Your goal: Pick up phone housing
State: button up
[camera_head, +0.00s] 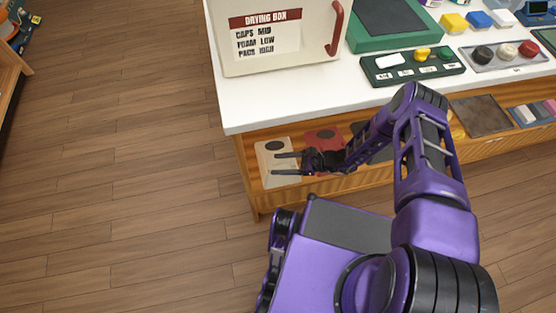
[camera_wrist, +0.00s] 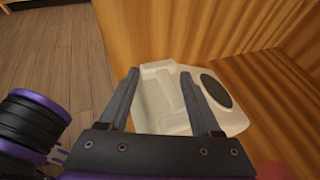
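A cream-white phone housing (camera_head: 277,149) with a dark oval disc lies on the wooden shelf under the counter, at its left end. In the wrist view the housing (camera_wrist: 215,112) lies beyond and between my fingers, its dark disc to the right. My gripper (camera_head: 274,164) reaches in from the right, over the housing's near part. In the wrist view my gripper (camera_wrist: 159,84) is open, its two fingers well apart. The right finger overlaps the housing in the picture, and the left is near its left edge. Contact cannot be told.
A red housing (camera_head: 323,138) lies right of the cream one, partly behind my gripper. The white counter (camera_head: 237,113) overhangs the shelf and carries a drying box (camera_head: 285,58). The shelf's wooden wall (camera_wrist: 210,30) stands close. Wooden floor (camera_head: 110,180) is clear at left.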

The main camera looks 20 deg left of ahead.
jog(key=shift+f, duration=0.1)
grip_shut()
dwell(1.0)
